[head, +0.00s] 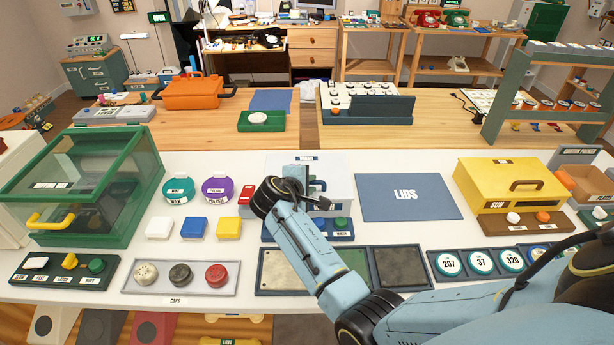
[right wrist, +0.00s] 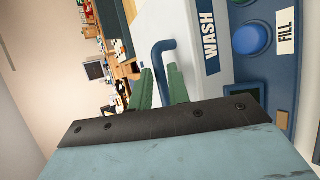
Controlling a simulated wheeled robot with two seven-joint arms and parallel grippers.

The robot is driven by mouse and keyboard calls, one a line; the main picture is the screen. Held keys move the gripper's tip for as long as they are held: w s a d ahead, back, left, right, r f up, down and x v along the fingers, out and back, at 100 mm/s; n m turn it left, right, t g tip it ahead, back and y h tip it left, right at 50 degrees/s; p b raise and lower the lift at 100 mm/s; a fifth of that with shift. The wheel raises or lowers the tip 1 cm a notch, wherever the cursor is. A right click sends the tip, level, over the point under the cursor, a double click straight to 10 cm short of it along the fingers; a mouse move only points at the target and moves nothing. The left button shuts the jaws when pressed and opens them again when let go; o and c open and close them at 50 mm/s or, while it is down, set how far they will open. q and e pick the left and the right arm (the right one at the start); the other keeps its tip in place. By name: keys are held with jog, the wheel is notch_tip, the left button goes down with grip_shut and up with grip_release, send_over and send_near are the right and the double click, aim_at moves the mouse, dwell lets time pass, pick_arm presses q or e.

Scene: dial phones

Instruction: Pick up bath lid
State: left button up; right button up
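The bath lid (head: 335,165) is a pale, flat-topped cover over the bath in the middle of the white table. In the right wrist view the lid (right wrist: 196,25) is white with a WASH label (right wrist: 209,45) and a blue bar handle (right wrist: 160,55). My right gripper (head: 298,180) is over the bath's left part and hides some of it. In the right wrist view its two green fingers (right wrist: 158,88) stand apart, with the blue handle in line with the gap between them. I cannot tell whether they touch it. My left gripper is out of view.
A blue LIDS mat (head: 405,197) lies clear to the right. A yellow SUN box (head: 510,180) stands beyond it, and a green glass case (head: 85,185) at left. Coloured blocks and round tins (head: 178,190) sit left of the bath. Dark trays (head: 400,267) lie in front.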

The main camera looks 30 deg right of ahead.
jog(key=shift+w+d+f, duration=0.35)
jog(key=shift+d+f, duration=0.05)
jog(key=shift+d, duration=0.1)
grip_shut()
jog(key=shift+r, duration=0.15)
